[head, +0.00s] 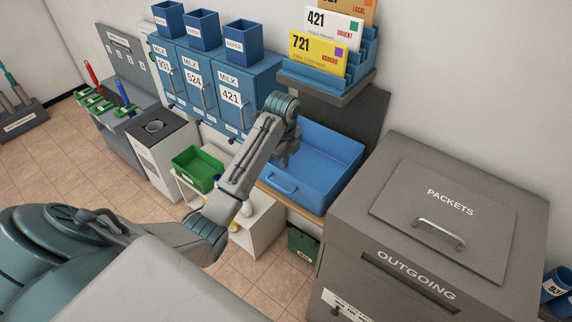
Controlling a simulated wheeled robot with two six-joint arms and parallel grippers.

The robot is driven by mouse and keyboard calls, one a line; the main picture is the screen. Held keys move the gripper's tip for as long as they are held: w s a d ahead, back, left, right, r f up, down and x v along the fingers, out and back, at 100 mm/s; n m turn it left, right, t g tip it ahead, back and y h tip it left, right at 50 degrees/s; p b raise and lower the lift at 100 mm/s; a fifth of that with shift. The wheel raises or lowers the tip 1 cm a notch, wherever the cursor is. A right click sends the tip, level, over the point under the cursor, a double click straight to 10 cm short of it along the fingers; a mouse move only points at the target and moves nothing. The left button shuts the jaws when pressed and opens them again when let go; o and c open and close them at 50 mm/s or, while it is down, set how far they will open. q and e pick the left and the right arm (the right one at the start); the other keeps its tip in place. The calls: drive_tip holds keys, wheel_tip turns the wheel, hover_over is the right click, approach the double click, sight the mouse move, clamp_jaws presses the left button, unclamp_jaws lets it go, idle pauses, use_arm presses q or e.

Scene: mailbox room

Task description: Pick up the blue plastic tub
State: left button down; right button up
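The large blue plastic tub (328,158) sits on a wooden-edged shelf in the middle of the head view, open at the top, with a handle on its front wall. It looks empty where its inside shows. My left arm reaches up from the lower left, and my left gripper (284,158) is over the tub's left side, pointing down. The gripper and wrist hide the tub's left edge. The fingers are small and dark here, so I cannot tell whether they are open or touch the tub. My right gripper is out of view.
A grey packets box (400,275) stands close on the tub's right. Blue milk lockers (235,90) stand to its left. A shelf with a blue letter rack (362,62) overhangs the tub's back. A green crate (200,170) is on the lower left.

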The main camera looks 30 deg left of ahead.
use_arm(q)
drive_tip(key=shift+s+r, duration=0.1)
drive_tip(key=c, duration=1.5)
unclamp_jaws()
drive_tip(key=shift+w+a, duration=0.2)
drive_tip(key=shift+w, duration=0.1)
drive_tip(key=o, duration=1.1)
drive_tip(key=shift+s, duration=0.1)
drive_tip(key=shift+c, duration=0.2)
